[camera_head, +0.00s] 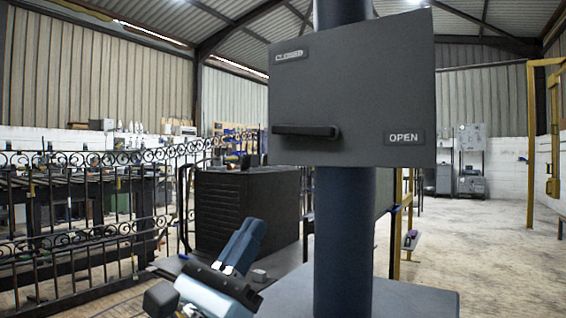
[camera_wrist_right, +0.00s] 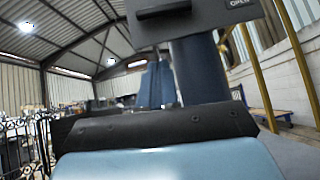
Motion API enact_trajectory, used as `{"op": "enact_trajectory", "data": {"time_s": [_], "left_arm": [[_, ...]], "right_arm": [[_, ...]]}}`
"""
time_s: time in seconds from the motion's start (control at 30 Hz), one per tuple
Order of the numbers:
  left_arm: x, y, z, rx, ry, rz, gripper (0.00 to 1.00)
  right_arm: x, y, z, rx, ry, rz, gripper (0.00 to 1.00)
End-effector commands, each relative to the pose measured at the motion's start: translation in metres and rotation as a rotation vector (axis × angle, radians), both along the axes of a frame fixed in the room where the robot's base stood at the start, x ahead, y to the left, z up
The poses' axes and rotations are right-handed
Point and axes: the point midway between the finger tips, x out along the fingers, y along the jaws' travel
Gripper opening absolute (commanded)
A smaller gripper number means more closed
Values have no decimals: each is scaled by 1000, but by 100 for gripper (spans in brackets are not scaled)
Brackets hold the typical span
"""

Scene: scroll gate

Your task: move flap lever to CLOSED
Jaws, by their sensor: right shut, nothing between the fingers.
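A dark grey panel (camera_head: 365,85) is fixed to a thick blue post (camera_head: 343,240). The black flap lever (camera_head: 303,131) lies level across the panel's lower left. A CLOSED label (camera_head: 289,55) is at the panel's upper left, an OPEN label (camera_head: 404,138) at its lower right. In the right wrist view the gripper (camera_wrist_right: 155,70) is below the lever (camera_wrist_right: 163,10). My left gripper is not in view.
A black ribbed cabinet (camera_head: 243,210) stands behind my right gripper. A scrolled iron gate (camera_head: 90,215) runs along the left. Yellow frames (camera_head: 535,140) stand at the right. The concrete floor (camera_head: 490,245) right of the post is mostly clear.

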Motion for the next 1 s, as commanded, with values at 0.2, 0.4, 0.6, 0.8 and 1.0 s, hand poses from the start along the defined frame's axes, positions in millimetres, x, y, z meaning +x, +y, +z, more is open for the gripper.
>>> {"op": "enact_trajectory", "data": {"time_s": [0.2,0.4,0.6,0.8,1.0], "left_arm": [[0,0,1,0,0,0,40],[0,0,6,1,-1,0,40],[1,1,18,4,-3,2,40],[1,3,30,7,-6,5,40],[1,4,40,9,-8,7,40]], "right_arm": [[0,0,0,-2,2,0,0],[8,-6,12,-2,2,-1,0],[30,-24,41,-2,1,-2,0],[54,-43,71,-3,2,-2,0],[54,-46,100,-3,1,1,0]]}}
